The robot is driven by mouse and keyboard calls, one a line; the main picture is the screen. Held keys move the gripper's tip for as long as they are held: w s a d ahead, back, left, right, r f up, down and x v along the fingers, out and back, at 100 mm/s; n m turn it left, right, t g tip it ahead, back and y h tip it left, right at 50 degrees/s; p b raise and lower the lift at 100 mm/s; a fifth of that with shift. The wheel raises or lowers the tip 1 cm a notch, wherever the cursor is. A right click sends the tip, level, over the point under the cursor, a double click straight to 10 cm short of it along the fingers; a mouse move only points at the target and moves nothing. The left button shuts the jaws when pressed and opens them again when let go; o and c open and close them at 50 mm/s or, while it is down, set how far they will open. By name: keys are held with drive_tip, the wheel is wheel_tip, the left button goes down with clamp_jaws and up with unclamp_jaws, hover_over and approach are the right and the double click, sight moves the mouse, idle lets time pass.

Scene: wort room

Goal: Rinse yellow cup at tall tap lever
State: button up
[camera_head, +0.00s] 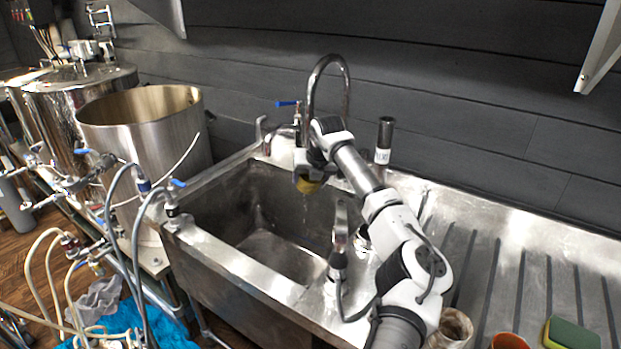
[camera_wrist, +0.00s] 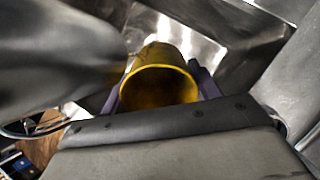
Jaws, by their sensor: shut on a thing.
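The yellow cup (camera_head: 309,186) is held over the sink basin (camera_head: 225,190), below the tall curved tap (camera_head: 347,75). My gripper (camera_head: 306,176) is shut on it. In the wrist view, the cup (camera_wrist: 160,86) sits between the two dark fingers of my gripper (camera_wrist: 158,92), with its open rim facing the camera. The tap's blue lever (camera_head: 287,103) points left, behind the sink. My wrist hides the tap's spout end in the head view. A faint streak shows below the cup, perhaps water.
A second, shorter tap (camera_head: 340,235) stands at the sink's front right. A dark cylinder (camera_head: 384,140) stands behind my arm. A jar (camera_head: 452,328), an orange cup (camera_head: 509,341) and a sponge (camera_head: 572,334) are on the ribbed drainboard (camera_head: 500,265). Steel pots (camera_head: 140,125) stand left.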

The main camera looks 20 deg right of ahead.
drive_tip(key=shift+d, duration=0.15)
drive_tip(key=shift+d+p, duration=0.3)
drive_tip(key=shift+d, duration=0.15)
drive_tip(key=shift+s+d+f+b, duration=0.1)
drive_tip(key=shift+s+b, duration=0.35)
drive_tip(key=shift+s, duration=0.15)
drive_tip(key=s+b, duration=0.3)
drive_tip(key=s, duration=0.3)
drive_tip(key=shift+s+d, duration=0.2)
drive_tip(key=shift+s, duration=0.15)
idle(1.0)
drive_tip(key=s+r, duration=0.4)
drive_tip(key=s, duration=0.1)
drive_tip(key=shift+d+r+b, duration=0.15)
drive_tip(key=shift+b, duration=0.3)
idle(0.5)
